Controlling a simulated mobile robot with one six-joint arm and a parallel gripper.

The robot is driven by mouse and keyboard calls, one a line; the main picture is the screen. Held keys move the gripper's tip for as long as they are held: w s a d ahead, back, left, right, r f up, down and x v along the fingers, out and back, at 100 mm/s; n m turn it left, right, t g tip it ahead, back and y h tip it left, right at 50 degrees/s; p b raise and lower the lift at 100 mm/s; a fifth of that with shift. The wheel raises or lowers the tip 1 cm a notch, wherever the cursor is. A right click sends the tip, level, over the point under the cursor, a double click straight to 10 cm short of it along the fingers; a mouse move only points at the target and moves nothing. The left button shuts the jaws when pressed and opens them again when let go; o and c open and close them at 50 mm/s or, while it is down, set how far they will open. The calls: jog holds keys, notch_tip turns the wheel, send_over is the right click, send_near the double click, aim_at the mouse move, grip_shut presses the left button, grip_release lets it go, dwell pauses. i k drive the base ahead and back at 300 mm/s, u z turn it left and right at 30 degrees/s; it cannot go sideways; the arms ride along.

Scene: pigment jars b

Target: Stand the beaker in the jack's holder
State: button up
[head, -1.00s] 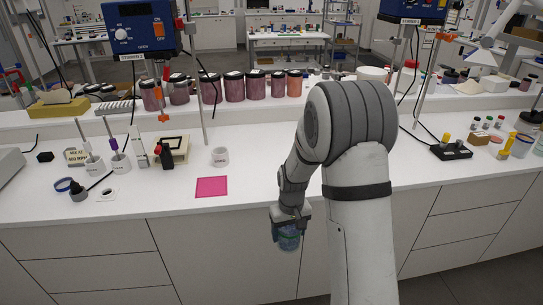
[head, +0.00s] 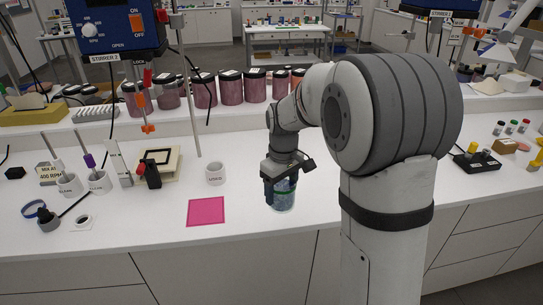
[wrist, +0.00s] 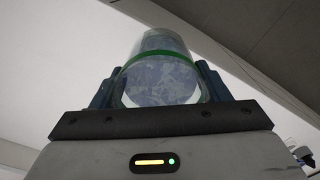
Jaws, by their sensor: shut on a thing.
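A clear beaker (head: 283,200) with bluish contents and a green band is held in my gripper (head: 281,184), between its two dark fingers. In the wrist view the beaker (wrist: 160,75) sits between the jaws. In the head view it appears over the bench, right of the pink square; whether its base touches the bench is unclear. A low cream block with a black square frame (head: 160,160), which looks like the jack with its holder, stands left on the bench below the stirrer. The frame looks empty. It is well apart from my gripper.
A pink square (head: 206,211) lies flat on the bench. A black and red item (head: 150,173) is at the block's front. The stirrer (head: 115,28) and its rod overhang this area. Jars line the back shelf.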

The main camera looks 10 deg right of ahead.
aim_at(156, 158)
jog(key=i, duration=0.9)
